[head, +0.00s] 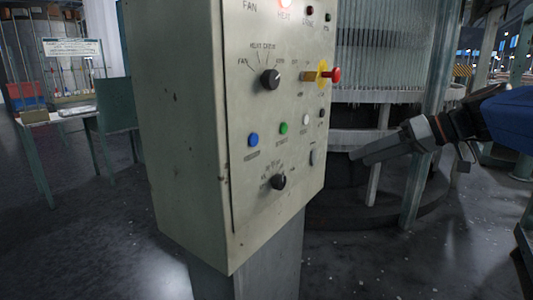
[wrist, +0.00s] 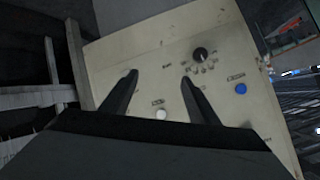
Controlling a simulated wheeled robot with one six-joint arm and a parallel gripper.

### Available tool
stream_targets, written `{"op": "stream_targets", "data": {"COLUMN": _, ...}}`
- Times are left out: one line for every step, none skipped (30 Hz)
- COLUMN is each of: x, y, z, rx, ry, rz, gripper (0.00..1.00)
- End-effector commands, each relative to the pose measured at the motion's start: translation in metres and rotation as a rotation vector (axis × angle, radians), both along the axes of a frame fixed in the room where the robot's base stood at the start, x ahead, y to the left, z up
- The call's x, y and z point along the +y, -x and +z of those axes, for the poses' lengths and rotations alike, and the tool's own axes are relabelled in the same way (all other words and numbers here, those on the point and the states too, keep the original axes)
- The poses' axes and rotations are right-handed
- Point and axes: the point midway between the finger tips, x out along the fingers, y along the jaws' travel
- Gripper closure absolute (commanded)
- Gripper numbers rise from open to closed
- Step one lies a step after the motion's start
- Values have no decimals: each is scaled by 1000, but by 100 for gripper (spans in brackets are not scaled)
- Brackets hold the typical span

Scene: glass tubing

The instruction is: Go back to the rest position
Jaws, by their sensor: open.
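My gripper (head: 362,156) is at the right of the head view, reaching left toward the panel's right side, with nothing between its fingers. In the wrist view its two fingers (wrist: 158,80) are spread apart in front of the panel face. The control box (head: 278,130) is a beige cabinet on a grey post. It bears a black upper knob (head: 270,79), a lower knob (head: 278,181), a blue button (head: 253,140), a green button (head: 283,128) and a red button on a yellow plate (head: 333,75).
Behind the box stands a round machine with vertical glass tubes (head: 390,55) and green-grey uprights (head: 413,180). A desk (head: 50,120) and shelving with boxes are at the far left. The floor (head: 400,265) in front right is open, with small white specks.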

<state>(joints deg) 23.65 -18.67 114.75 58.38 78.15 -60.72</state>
Motion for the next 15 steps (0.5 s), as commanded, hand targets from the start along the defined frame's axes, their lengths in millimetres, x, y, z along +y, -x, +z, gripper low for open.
{"op": "stream_targets", "data": {"x": 11, "y": 20, "z": -21, "rx": 61, "ry": 37, "rz": -17, "gripper": 45}}
{"op": "stream_targets", "data": {"x": 15, "y": 31, "z": -34, "rx": 100, "ry": 60, "rz": -35, "gripper": 45}}
{"op": "stream_targets", "data": {"x": 18, "y": 45, "z": -51, "rx": 149, "ry": 93, "rz": -60, "gripper": 45}}
{"op": "stream_targets", "data": {"x": 20, "y": 55, "z": -64, "rx": 184, "ry": 116, "rz": -80, "gripper": 45}}
{"op": "stream_targets", "data": {"x": 21, "y": 66, "z": -77, "rx": 215, "ry": 142, "rz": -101, "gripper": 45}}
{"op": "stream_targets", "data": {"x": 22, "y": 80, "z": -93, "rx": 253, "ry": 177, "rz": -130, "gripper": 45}}
{"op": "stream_targets", "data": {"x": 22, "y": 91, "z": -105, "rx": 280, "ry": 205, "rz": -153, "gripper": 45}}
{"op": "stream_targets", "data": {"x": 21, "y": 102, "z": -117, "rx": 303, "ry": 230, "rz": -176, "gripper": 45}}
{"op": "stream_targets", "data": {"x": 19, "y": 115, "z": -132, "rx": 331, "ry": 267, "rz": -207, "gripper": 45}}
{"op": "stream_targets", "data": {"x": 17, "y": 125, "z": -143, "rx": 348, "ry": 293, "rz": -233, "gripper": 45}}
{"op": "stream_targets", "data": {"x": 15, "y": 135, "z": -154, "rx": 361, "ry": 320, "rz": -258, "gripper": 45}}
{"op": "stream_targets", "data": {"x": 11, "y": 147, "z": -168, "rx": 378, "ry": 355, "rz": -290, "gripper": 45}}
{"op": "stream_targets", "data": {"x": 7, "y": 156, "z": -178, "rx": 386, "ry": 381, "rz": -317, "gripper": 45}}
{"op": "stream_targets", "data": {"x": 4, "y": 165, "z": -188, "rx": 392, "ry": 405, "rz": -341, "gripper": 45}}
{"op": "stream_targets", "data": {"x": -2, "y": 175, "z": -200, "rx": 396, "ry": 437, "rz": -373, "gripper": 45}}
